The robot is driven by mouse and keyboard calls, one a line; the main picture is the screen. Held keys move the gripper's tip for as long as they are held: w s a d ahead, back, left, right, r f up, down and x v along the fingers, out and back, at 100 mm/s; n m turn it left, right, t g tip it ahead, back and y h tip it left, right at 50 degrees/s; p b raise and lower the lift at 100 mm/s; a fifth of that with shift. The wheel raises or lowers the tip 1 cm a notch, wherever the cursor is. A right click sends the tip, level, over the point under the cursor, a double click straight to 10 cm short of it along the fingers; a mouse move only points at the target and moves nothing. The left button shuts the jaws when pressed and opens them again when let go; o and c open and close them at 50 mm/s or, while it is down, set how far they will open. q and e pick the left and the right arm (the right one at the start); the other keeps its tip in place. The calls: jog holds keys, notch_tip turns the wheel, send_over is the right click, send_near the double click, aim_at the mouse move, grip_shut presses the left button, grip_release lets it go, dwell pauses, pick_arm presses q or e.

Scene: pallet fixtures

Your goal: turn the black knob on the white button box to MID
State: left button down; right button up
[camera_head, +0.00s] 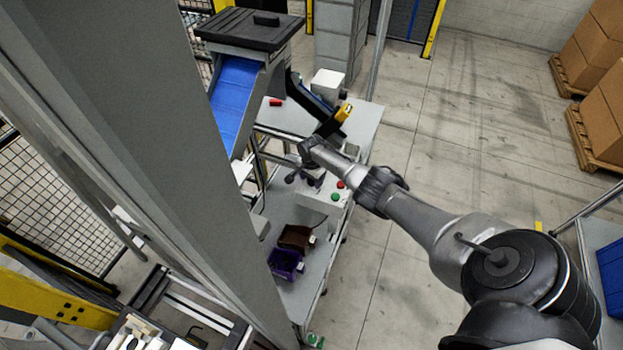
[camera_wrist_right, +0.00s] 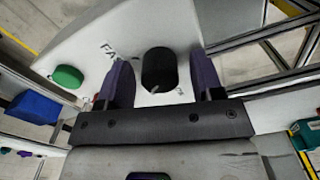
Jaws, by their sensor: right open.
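The white button box (camera_head: 312,193) stands on the grey table, with a green button (camera_head: 335,196) and a red button (camera_head: 341,184) on its top. In the right wrist view, the black knob (camera_wrist_right: 159,70) rises from the white panel (camera_wrist_right: 170,28), with partly hidden lettering beside it. My right gripper (camera_head: 306,180) is over the box, pointing down at it. In the wrist view its two dark purple fingers (camera_wrist_right: 163,80) are open, one on each side of the knob, with visible gaps. My left gripper is not in view.
A purple bin (camera_head: 285,264) and a brown bin (camera_head: 295,238) sit near the box. A black device with a yellow part (camera_head: 343,112) stands behind my gripper. A blue chute (camera_head: 234,100) is at the left.

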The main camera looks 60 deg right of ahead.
jog(key=shift+r, duration=0.5)
notch_tip(320, 180, up, 13)
jog(key=p, duration=0.2)
jog(key=shift+p, duration=0.35)
jog(key=shift+f, duration=0.1)
